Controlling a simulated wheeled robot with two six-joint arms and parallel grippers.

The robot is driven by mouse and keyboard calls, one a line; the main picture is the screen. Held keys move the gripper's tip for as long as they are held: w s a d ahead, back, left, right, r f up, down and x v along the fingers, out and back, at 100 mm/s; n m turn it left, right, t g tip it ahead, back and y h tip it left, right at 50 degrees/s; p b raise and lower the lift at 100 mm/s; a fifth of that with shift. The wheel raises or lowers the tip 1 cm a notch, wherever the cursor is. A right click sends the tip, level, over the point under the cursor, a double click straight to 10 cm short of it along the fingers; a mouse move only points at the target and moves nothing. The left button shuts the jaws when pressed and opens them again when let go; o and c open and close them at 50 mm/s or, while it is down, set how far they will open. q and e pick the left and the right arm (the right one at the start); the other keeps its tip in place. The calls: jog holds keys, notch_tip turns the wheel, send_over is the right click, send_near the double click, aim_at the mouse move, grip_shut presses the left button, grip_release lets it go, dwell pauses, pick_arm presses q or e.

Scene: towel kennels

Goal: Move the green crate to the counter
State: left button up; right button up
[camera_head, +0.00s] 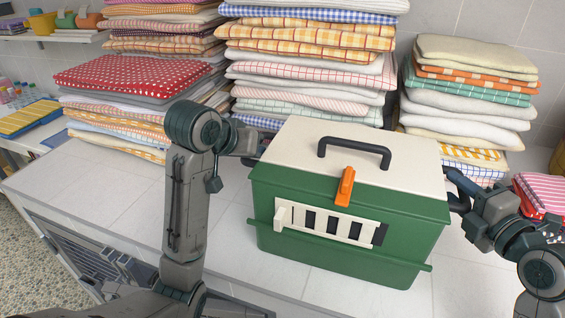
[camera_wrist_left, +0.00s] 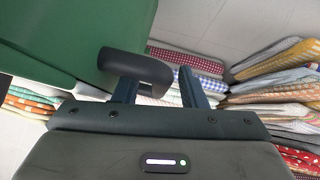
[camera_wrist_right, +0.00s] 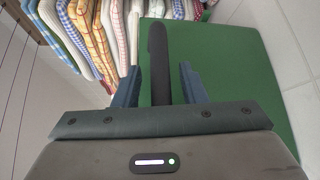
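The green crate (camera_head: 340,240) has a cream lid, a black top handle (camera_head: 355,150), an orange latch (camera_head: 345,187) and a cream barred vent in front. It stands upright over the white tiled top; I cannot tell whether it rests on it. My left gripper (camera_wrist_left: 158,82) is at the crate's left side, mostly hidden in the head view. Its fingers are apart, with a dark side handle (camera_wrist_left: 135,68) at them. My right gripper (camera_head: 457,188) is at the crate's right side. Its fingers are apart on either side of a black side handle (camera_wrist_right: 158,60), without visible contact.
Tall stacks of folded towels stand close behind the crate, at left (camera_head: 130,75), middle (camera_head: 310,70) and right (camera_head: 465,90). A red striped towel (camera_head: 540,195) lies at far right. The white top (camera_head: 110,190) is clear at the left front.

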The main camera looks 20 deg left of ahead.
pick_arm(q)
jog(key=shift+w, duration=0.1)
pick_arm(e)
jog(key=shift+s+d, duration=0.4)
jog(key=shift+s, duration=0.15)
jog(key=v, duration=1)
jog(key=shift+s, duration=0.25)
jog(key=shift+r, duration=0.2)
